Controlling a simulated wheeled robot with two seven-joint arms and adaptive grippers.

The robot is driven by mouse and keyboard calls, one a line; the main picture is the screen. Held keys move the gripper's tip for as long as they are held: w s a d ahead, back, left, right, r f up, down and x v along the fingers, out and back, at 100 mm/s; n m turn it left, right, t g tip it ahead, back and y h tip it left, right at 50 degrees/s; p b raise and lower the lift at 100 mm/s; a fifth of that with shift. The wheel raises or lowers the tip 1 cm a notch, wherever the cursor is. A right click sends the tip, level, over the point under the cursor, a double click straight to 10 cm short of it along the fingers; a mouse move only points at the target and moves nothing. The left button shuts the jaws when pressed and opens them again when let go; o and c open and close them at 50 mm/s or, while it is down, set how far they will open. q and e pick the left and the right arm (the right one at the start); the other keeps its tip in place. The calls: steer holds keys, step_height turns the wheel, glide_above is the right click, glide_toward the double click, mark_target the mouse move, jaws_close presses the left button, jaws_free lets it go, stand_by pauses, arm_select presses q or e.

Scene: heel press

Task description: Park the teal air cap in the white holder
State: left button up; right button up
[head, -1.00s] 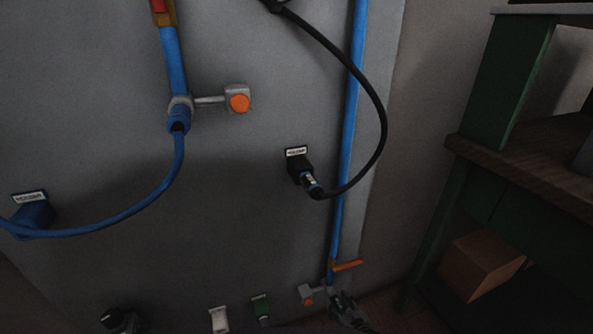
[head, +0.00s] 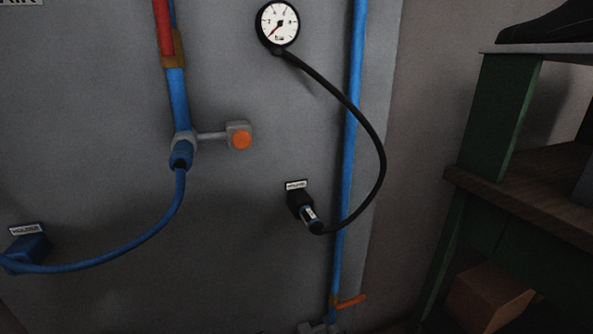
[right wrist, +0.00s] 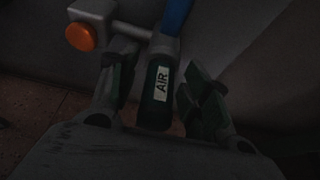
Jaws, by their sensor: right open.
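The teal air cap (right wrist: 156,98) shows in the right wrist view as a dark teal cylinder with a white "AIR" label, at the lower end of a blue pipe (right wrist: 176,16). My right gripper (right wrist: 157,84) is open, with one finger on each side of the cap. Gaps show between the fingers and the cap. The white holder is outside both current views. My left gripper is not in view.
An orange button (right wrist: 80,37) on a grey side fitting sits just left of the cap. In the head view, a gauge (head: 277,24) has a black hose (head: 378,150) running to a black holder (head: 299,203). A green shelf (head: 508,115) stands at right.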

stand_by(0.5)
jaws_close()
steer(key=s+d, duration=0.2)
steer(key=s, duration=0.4)
steer(key=shift+d+b, duration=0.15)
steer(key=shift+b, duration=0.15)
stand_by(2.7)
steer(key=shift+s, duration=0.1)
